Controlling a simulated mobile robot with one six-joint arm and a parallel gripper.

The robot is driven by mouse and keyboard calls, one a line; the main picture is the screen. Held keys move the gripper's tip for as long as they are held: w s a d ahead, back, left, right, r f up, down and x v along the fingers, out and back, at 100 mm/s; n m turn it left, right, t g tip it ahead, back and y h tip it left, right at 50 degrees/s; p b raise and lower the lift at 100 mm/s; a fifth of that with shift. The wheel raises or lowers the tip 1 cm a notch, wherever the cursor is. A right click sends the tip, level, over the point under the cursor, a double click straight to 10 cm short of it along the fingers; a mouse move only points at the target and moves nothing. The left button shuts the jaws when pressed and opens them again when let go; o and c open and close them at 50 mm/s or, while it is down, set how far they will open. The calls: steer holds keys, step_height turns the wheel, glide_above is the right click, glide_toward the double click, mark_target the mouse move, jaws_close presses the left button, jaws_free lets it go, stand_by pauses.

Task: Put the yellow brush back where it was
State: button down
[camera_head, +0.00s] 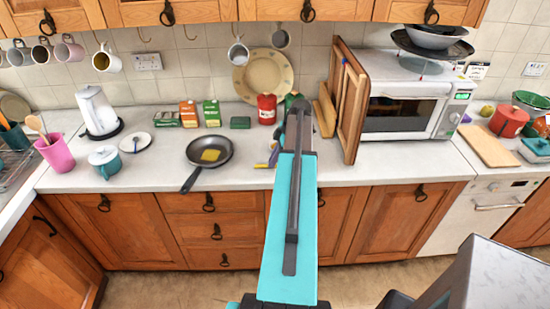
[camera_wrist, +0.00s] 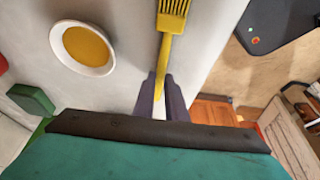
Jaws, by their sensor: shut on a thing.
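The yellow brush (camera_wrist: 172,18) is in my gripper (camera_wrist: 162,98). Its handle runs down between the two purple fingers and its bristle head points away, to the top of the wrist view. My gripper is shut on the handle. In the head view my gripper (camera_head: 273,156) shows beside my arm, over the front of the white counter, with a small bit of yellow at it. Whether the brush touches the counter I cannot tell.
A white bowl with orange-yellow contents (camera_wrist: 84,47) stands left of the brush; my arm hides it in the head view. A frying pan (camera_head: 207,150) with a yellow piece in it lies left. A red canister (camera_head: 267,109) and green block (camera_head: 240,123) stand behind. Wooden boards (camera_head: 348,100) stand right.

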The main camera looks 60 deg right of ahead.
steer(key=c, duration=1.8)
jaws_free()
steer(key=shift+r, duration=0.1)
steer(key=b+v, duration=0.4)
steer(key=v, duration=0.8)
steer(key=shift+s, duration=0.15)
